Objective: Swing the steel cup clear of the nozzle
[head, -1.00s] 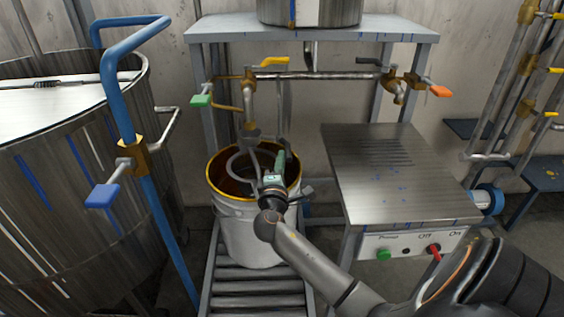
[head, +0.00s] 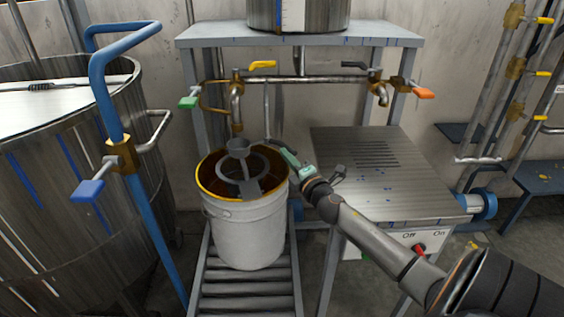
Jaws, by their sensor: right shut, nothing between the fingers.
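The steel cup (head: 238,147) is a small grey funnel-like shape over the mouth of the white bucket (head: 246,232). It sits just below the brass and steel nozzle (head: 237,116) and still lines up with it in the head view. I cannot tell how wide the gap between them is. My right gripper (head: 273,145) is shut and empty at the bucket's right rim. It is to the right of the cup and looks apart from it. My left gripper is not in view.
The bucket stands on a roller track (head: 250,290). A grey ring (head: 262,164) shows in its mouth. A steel-topped cabinet (head: 385,180) stands to the right. A blue pipe (head: 150,225) and large vat (head: 60,200) stand left. A shelf (head: 300,40) is above.

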